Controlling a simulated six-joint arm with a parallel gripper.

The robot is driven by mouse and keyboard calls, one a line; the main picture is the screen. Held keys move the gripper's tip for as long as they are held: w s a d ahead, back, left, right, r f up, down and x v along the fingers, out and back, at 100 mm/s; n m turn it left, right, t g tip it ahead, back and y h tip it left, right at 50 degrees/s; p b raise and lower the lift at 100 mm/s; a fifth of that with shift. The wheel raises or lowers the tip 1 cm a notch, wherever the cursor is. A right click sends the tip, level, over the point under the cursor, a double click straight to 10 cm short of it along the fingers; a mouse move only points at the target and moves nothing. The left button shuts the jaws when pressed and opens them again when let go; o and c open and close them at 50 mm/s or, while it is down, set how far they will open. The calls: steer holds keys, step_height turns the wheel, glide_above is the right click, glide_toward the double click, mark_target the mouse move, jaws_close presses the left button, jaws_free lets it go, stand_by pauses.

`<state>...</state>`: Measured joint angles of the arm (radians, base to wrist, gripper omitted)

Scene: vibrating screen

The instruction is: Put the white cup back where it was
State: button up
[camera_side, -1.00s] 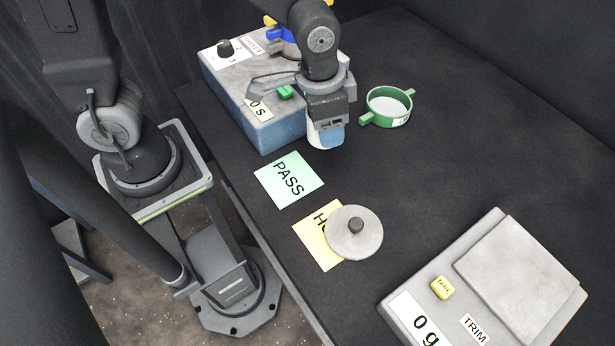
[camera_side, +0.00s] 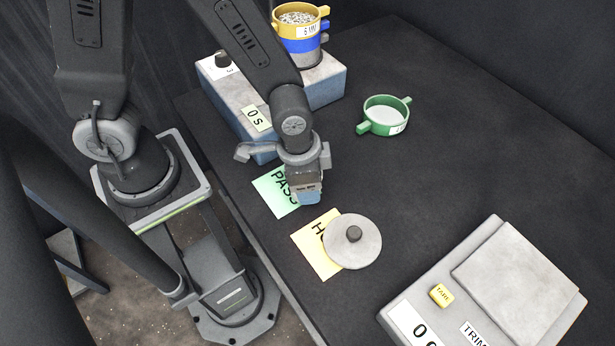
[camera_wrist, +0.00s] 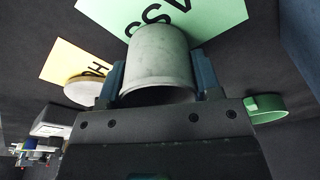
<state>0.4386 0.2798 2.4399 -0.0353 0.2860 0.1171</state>
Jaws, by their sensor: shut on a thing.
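The white cup (camera_wrist: 157,60) shows in the wrist view between the two fingers of my gripper (camera_wrist: 160,85), which is shut on it. In the side view my gripper (camera_side: 308,198) is over the right edge of the green PASS card (camera_side: 272,190), and the cup is mostly hidden there behind the fingers. The PASS card also shows behind the cup in the wrist view (camera_wrist: 215,18). I cannot tell whether the cup touches the card or the table.
A yellow card (camera_side: 312,254) lies partly under a round grey lid (camera_side: 366,245) with a dark knob. A scale (camera_side: 470,300) stands front right. A green sieve (camera_side: 385,117) is behind. A blue-grey shaker base (camera_side: 325,88) carries stacked yellow and blue sieves (camera_side: 303,32).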

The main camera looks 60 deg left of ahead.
steer(key=shift+f, duration=0.15)
steer(key=o, duration=0.9)
steer(key=shift+o, duration=0.2)
step_height(320, 180, up, 11)
steer(key=s, duration=0.1)
steer(key=s+a+r+n+t, duration=0.3)
steer(key=a+r+n, duration=0.3)
steer(key=a+r, duration=0.5)
steer(key=shift+s+a+r+t+y, duration=0.25)
steer(key=shift+a+t+y, duration=0.15)
steer(key=shift+a+t, duration=0.25)
